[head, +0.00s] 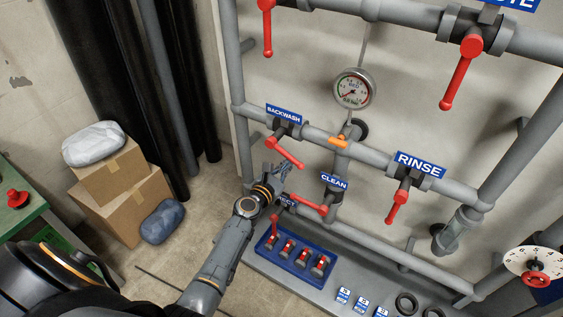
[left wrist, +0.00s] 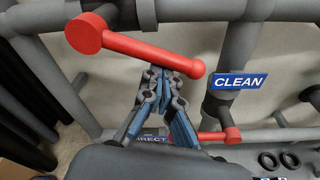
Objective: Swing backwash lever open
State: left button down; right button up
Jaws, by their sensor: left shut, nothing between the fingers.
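The red backwash lever (head: 287,155) is on the pipe below the blue BACKWASH sign (head: 284,114). It slants down to the right from its hub. In the left wrist view the lever (left wrist: 140,50) crosses the upper middle, with its round hub at the left. My left gripper (head: 278,170) is just below the lever, fingers pointing up at it. In the left wrist view the gripper (left wrist: 162,78) is shut and empty, its tips at the lever's lower edge near the free end. I cannot tell whether they touch. My right gripper is out of view.
The CLEAN lever (head: 309,205) is close to the right of my left gripper, and the RINSE lever (head: 397,206) hangs farther right. A blue tray (head: 272,262) with red-handled valves sits below. Cardboard boxes (head: 125,205) stand on the floor at left.

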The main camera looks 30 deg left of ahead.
aim_at(290, 160)
pick_arm(q)
jog(key=r+n+p, duration=0.1)
jog(key=d+r+n+p, duration=0.1)
jog(key=shift+r+n+h+p, duration=0.3)
jog(key=shift+p, duration=0.05)
jog(key=shift+d+r+n+p, duration=0.15)
jog(key=shift+r+n+p, duration=0.1)
jog(key=shift+n+p, duration=0.35)
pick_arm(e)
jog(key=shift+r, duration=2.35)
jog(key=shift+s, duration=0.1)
